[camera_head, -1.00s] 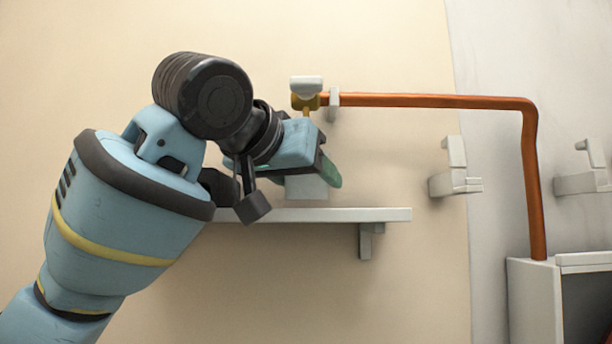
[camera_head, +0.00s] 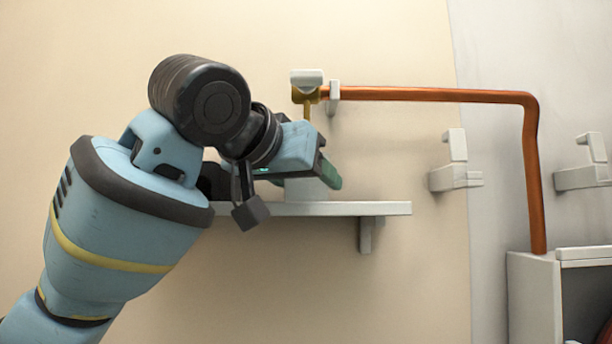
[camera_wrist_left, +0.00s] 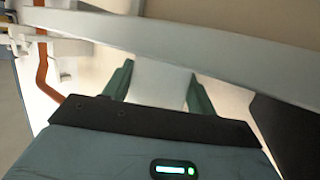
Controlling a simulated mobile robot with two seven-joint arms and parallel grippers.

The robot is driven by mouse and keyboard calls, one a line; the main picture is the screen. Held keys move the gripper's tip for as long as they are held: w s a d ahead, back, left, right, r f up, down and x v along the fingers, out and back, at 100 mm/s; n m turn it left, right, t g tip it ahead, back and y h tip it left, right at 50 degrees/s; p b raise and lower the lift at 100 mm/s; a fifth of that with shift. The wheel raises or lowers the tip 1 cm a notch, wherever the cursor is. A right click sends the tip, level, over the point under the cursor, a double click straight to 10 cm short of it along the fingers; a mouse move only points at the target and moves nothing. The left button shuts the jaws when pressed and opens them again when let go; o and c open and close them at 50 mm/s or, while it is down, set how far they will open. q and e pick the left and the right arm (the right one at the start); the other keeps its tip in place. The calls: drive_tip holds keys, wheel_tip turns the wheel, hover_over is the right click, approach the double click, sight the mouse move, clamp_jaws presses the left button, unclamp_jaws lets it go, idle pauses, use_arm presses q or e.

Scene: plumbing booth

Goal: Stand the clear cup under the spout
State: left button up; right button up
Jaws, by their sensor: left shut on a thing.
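The pale, whitish cup (camera_head: 306,191) is upright and looks to be on or just touching the wall shelf (camera_head: 345,208), below the brass spout (camera_head: 307,103). My left gripper (camera_head: 322,170) is shut on the cup and covers its upper part in the head view. In the left wrist view the cup (camera_wrist_left: 159,84) sits between the two green fingers. The shelf (camera_wrist_left: 200,47) crosses the top of that view. My right gripper is not in view.
A copper pipe (camera_head: 430,95) runs right from the spout and bends down to a grey box (camera_head: 533,300). White wall brackets (camera_head: 455,177) stand to the right. The shelf's right part is bare.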

use_arm(q)
drive_tip(key=o, duration=1.2)
drive_tip(key=shift+c, duration=0.2)
drive_tip(key=shift+s, duration=0.1)
drive_tip(key=v, duration=0.7)
drive_tip(key=shift+s+a+r, duration=0.1)
drive_tip(key=shift+s+a, duration=0.15)
